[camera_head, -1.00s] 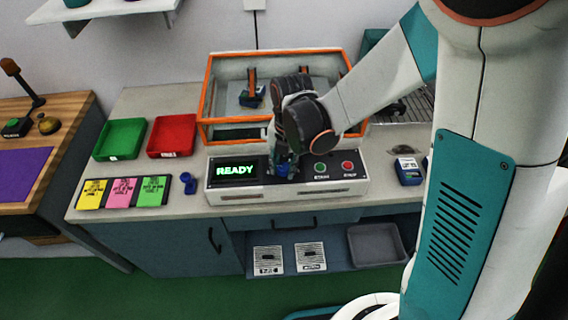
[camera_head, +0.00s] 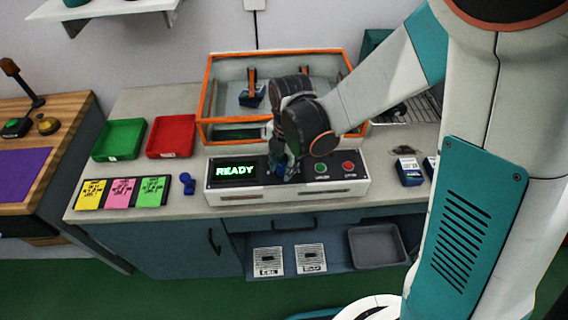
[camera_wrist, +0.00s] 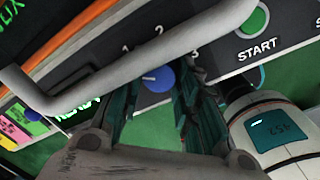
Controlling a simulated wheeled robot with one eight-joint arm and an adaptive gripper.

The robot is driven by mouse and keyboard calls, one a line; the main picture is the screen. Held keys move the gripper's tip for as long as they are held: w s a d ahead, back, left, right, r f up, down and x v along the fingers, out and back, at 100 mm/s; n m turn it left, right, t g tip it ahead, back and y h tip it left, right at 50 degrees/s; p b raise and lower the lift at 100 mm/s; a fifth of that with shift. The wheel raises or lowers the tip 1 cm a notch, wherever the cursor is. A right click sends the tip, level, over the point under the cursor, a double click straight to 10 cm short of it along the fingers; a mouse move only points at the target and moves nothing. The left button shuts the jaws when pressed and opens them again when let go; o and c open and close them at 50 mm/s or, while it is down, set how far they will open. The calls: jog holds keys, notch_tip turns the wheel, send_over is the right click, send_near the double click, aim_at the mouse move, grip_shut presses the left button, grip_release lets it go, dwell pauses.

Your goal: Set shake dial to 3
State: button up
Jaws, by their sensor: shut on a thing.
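The shake dial (camera_wrist: 155,78) is a round blue knob with a white mark, on the dark front panel of the machine (camera_head: 330,186). In the wrist view the numbers 1, 2 and 3 stand in an arc around it. The white mark lies left of the knob's centre; which number it points to is hard to tell. My gripper (camera_wrist: 160,70) has its teal fingers on both sides of the dial and is shut on it. In the head view my gripper (camera_head: 288,165) is at the panel, largely covering the dial. The display (camera_head: 235,171) reads READY.
A green START button (camera_head: 321,167) and red button (camera_head: 348,166) sit right of the dial. An orange-framed clear enclosure (camera_head: 225,127) stands behind. In the wrist view a grey bar (camera_wrist: 140,68) crosses close to my fingers. Green and red trays (camera_head: 171,136) stand left.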

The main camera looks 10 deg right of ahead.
jog(key=o, duration=1.1)
